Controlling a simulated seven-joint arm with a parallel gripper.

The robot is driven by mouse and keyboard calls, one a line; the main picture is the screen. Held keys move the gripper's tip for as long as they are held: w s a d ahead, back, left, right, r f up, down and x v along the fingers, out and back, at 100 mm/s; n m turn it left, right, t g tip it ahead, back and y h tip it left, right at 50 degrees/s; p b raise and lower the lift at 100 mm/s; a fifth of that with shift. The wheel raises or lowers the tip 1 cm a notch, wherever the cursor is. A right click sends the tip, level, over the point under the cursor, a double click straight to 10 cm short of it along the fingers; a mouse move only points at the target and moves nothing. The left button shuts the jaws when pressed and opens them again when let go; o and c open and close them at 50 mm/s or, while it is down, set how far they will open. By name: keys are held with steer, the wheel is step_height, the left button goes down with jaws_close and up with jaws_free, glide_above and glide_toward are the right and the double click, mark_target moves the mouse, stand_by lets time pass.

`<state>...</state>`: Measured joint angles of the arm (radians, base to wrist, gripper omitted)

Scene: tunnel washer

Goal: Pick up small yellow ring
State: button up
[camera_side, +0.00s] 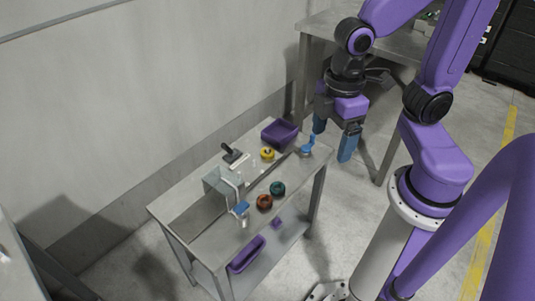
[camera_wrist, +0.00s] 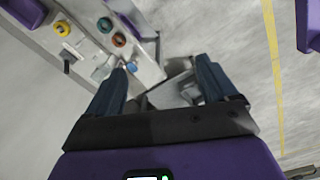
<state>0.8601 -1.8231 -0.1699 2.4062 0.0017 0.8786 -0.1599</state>
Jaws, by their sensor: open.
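The small yellow ring (camera_side: 267,155) lies on the grey metal table near a purple bin, in the side view. In the wrist view the yellow ring (camera_wrist: 62,28) is at the upper left. My gripper (camera_side: 333,134) is open, with its blue fingers apart and nothing between them. It hangs beyond the table's right end, above and to the right of the ring. In the wrist view my gripper (camera_wrist: 160,82) has its fingers spread over the floor and the table edge.
A teal ring (camera_side: 277,188) and a red ring (camera_side: 264,202) lie nearer the table's front edge. The purple bin (camera_side: 281,134) stands at the back. A blue-topped object (camera_side: 308,145) stands at the right end. A clear-sided fixture (camera_side: 221,183) is in the middle.

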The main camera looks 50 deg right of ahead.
steer(key=w+f, duration=0.3)
steer(key=w, duration=0.8)
steer(key=n, duration=0.2)
glide_above(268, 149)
step_height(268, 149, down, 15)
step_height(268, 149, down, 18)
steer(key=shift+w+d+r, duration=0.1)
steer(key=shift+r, duration=0.1)
steer(key=c, duration=1.2)
